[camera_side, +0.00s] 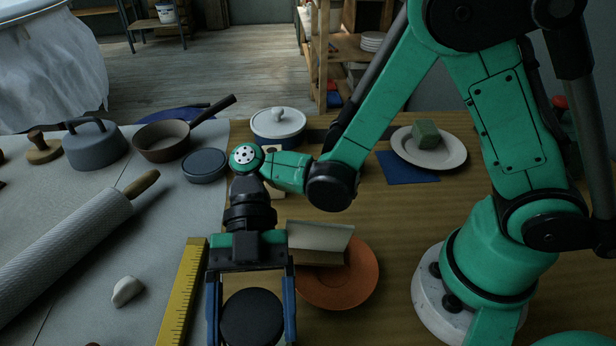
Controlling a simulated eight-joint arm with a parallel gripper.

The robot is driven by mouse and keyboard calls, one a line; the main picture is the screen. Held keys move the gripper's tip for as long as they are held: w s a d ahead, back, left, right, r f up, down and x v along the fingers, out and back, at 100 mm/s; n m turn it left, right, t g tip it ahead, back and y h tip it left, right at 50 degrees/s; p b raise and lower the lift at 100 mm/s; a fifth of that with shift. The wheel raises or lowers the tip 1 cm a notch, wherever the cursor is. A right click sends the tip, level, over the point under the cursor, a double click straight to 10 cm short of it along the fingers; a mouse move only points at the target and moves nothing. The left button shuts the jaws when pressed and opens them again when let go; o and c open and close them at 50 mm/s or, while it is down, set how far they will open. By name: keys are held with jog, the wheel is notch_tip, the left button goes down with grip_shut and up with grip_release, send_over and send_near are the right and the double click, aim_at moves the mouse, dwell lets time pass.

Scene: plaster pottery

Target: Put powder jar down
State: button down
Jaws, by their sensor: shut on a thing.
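My gripper (251,330) is at the bottom of the view, left of centre, with its blue fingers on either side of a dark round thing. I take this to be the powder jar (252,316); only its flat, near-black top shows clearly. The gripper is shut on it. The fingertips and the jar's lower part are cut off or hidden, so I cannot tell whether it touches the table (385,310).
A yellow ruler (183,292) lies just left of the gripper. An orange plate (352,282) with a pale block (318,238) is close on the right. A rolling pin (62,258), white stone (127,290), grey round lid (205,165), pan (162,142) and lidded pot (278,126) stand around.

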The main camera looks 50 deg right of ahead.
jog(key=shift+f, duration=0.3)
grip_release()
jog(key=v, duration=0.2)
jog(key=shift+w+d+r, duration=0.1)
jog(key=shift+w+d, duration=0.15)
notch_tip(320, 180, up, 7)
jog(key=shift+f, duration=0.2)
jog(key=shift+w+d+r, duration=0.1)
jog(key=shift+r, duration=0.05)
jog(key=w+d+f+m+t+h, duration=0.1)
jog(key=w+d+m+t+h, duration=0.2)
jog(key=d+m+t, duration=0.5)
jog(key=w+d+f+m+t+h, duration=0.1)
jog(key=w+d+m+t+h, duration=0.3)
jog(key=d+m, duration=0.7)
jog(key=m+t+h, duration=0.2)
jog(key=m+t, duration=0.2)
jog(key=m, duration=0.3)
